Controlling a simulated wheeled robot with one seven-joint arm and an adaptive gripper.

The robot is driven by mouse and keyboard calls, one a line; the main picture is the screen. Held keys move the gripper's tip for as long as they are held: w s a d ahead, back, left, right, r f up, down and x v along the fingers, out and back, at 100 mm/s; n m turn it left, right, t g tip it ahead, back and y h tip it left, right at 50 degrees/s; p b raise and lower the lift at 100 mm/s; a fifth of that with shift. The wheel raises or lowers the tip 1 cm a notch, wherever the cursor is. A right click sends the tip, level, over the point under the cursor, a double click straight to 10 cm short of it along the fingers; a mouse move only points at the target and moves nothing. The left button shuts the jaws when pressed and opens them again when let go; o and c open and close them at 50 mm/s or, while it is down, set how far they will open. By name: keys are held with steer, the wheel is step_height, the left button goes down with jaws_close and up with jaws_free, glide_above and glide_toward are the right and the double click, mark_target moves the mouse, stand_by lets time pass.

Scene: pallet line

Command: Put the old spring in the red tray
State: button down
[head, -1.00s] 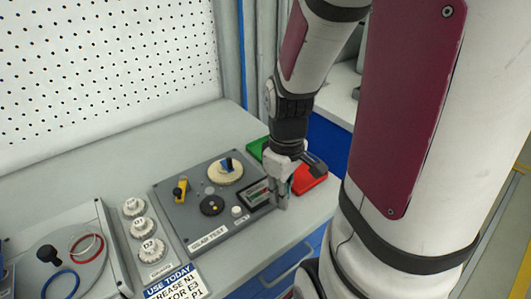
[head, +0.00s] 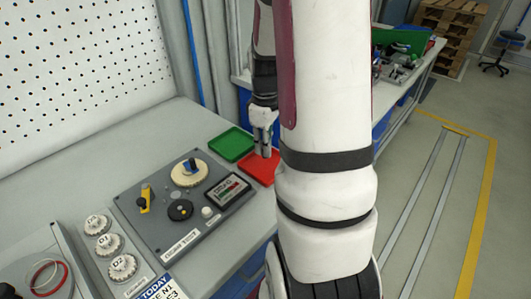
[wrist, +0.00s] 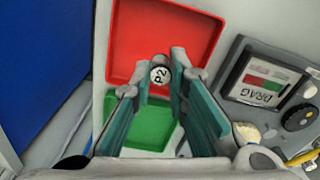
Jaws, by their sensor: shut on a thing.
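My gripper (head: 265,153) points down over the red tray (head: 270,176). In the wrist view my gripper (wrist: 162,78) is shut on a small round dark piece (wrist: 160,75) with a white face marked P2. I cannot tell from its end face whether this is the old spring; its body is hidden. The red tray (wrist: 190,20) lies beneath and beyond the fingertips in the wrist view. It looks empty where it shows. I cannot tell the height of the piece above its floor.
A green tray (head: 232,145) adjoins the red one. A grey test panel (head: 150,215) with a dial, knobs and a display (head: 228,192) stands beside the trays. Several labelled white caps (head: 110,245) sit in a row further left. The bench edge is near the red tray.

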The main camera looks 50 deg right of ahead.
steer(key=shift+f, duration=1.75)
steer(key=shift+f, duration=0.1)
steer(key=shift+f, duration=0.1)
steer(key=c, duration=1.6)
jaws_free()
steer(key=shift+o, duration=0.2)
